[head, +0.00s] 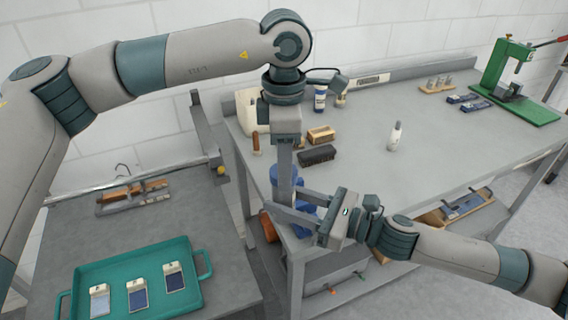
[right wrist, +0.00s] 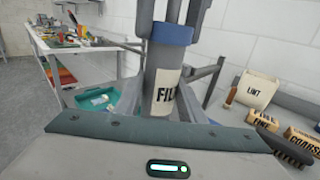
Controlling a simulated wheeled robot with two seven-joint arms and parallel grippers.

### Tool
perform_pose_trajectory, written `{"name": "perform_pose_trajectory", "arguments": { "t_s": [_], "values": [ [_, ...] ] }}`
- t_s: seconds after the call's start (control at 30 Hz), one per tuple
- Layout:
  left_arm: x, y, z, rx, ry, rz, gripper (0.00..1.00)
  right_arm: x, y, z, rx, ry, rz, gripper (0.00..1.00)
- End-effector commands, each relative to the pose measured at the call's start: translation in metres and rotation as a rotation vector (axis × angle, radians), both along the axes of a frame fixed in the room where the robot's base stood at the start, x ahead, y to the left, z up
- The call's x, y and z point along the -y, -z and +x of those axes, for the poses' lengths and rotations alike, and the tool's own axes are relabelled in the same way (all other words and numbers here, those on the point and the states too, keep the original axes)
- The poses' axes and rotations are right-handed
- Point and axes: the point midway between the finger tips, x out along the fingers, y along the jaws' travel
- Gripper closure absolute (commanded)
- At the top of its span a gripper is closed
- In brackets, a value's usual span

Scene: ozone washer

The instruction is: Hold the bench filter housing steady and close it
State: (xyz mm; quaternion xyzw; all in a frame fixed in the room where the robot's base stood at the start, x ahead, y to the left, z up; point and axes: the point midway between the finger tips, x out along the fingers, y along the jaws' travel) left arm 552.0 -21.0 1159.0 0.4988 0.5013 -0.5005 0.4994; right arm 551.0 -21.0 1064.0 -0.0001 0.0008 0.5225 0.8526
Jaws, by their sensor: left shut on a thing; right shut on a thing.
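The filter housing stands upright at the left front corner of the workbench. Its blue cap (head: 275,180) shows in the head view and also in the right wrist view (right wrist: 170,34). My left gripper (head: 285,175) points straight down and is shut on the blue cap from above. My right gripper (head: 296,205) reaches in from the right and is shut on the housing body below the cap, one finger on each side. Whether a gap remains under the cap cannot be told.
A teal tray (head: 100,270) with several labelled packs lies on the lower table at left. The bench's middle is mostly clear.

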Motion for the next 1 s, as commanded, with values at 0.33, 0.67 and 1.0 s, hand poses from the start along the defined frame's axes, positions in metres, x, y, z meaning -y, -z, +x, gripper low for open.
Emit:
{"name": "perform_pose_trajectory", "arguments": {
  "t_s": [0.33,0.67,1.0],
  "values": [
    [-0.0011,0.0002,0.0014,0.003,0.534,0.001,0.84,-0.0005,-0.0009,-0.0012,0.002,-0.003,0.001,1.0],
    [-0.0016,0.0004,0.0018,0.002,0.737,0.001,0.5,-0.0007,-0.0009,-0.0016,0.002,-0.004,0.001,1.0],
    [-0.0007,0.0001,0.0008,0.001,0.737,-0.001,0.39,-0.0003,-0.001,-0.0006,0.002,-0.002,0.001,1.0]
  ]
}}
